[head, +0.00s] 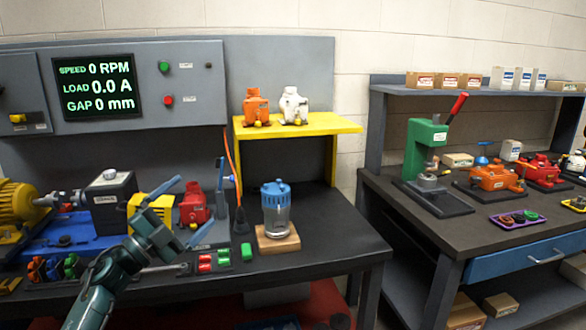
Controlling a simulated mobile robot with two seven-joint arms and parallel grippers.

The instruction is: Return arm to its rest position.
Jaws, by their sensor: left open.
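My left arm (92,292) comes in from the bottom left in the head view, reaching up over the front of the left bench. My left gripper (188,208) is open, its two blue fingers spread wide with nothing seen between them. It shows in front of a red motor (194,207) and a yellow block (150,208), partly covering them; I cannot tell the exact gap. An orange motor (256,107) and a white motor (293,106) stand on the yellow shelf (330,124). My right gripper is not in view.
A clear jar with a blue lid (276,207) stands on a wooden block on the left bench (325,228). Small red and green blocks (206,263) lie near the front edge. The right bench (410,215) carries a green press (425,150) and several motors.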

